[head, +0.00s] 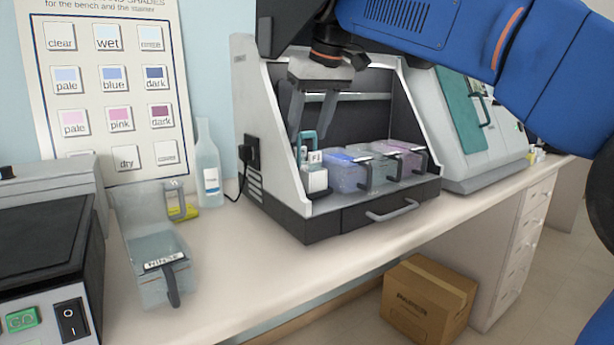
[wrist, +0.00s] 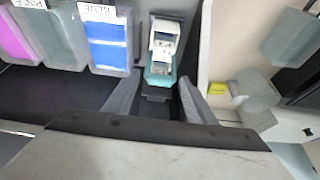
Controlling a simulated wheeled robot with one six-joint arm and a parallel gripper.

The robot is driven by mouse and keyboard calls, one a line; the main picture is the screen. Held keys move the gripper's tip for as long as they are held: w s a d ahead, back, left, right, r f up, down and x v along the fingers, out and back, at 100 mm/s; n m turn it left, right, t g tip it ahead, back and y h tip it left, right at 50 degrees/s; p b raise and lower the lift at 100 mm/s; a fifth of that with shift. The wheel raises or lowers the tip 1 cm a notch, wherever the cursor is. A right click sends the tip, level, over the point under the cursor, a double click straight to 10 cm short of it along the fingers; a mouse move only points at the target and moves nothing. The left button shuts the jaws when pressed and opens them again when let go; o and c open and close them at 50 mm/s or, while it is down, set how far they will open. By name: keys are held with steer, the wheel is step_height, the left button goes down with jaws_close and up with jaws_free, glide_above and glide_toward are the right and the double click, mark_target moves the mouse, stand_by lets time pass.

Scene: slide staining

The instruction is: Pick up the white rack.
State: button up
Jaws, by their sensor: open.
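The white rack (head: 314,180) stands at the left end inside the open-fronted stainer cabinet, with a teal handle (head: 308,140) on top. The wrist view shows the white rack (wrist: 165,38) and its teal handle (wrist: 160,76) from above. My gripper (head: 308,132) is open and points down over the rack, with its fingertips close to the handle's height. In the wrist view, my gripper (wrist: 158,80) has one finger on each side of the handle, with gaps visible. I cannot tell whether either finger touches it.
Blue, clear and pink staining jars (head: 372,168) stand right of the rack. The dark cabinet (head: 345,212) has side walls close around my gripper. A clear jar (head: 158,262), a bottle (head: 208,170) and a yellow item (head: 183,212) are left.

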steer(key=shift+x, duration=0.8)
steer(key=c, duration=1.1)
steer(key=shift+c, duration=0.2)
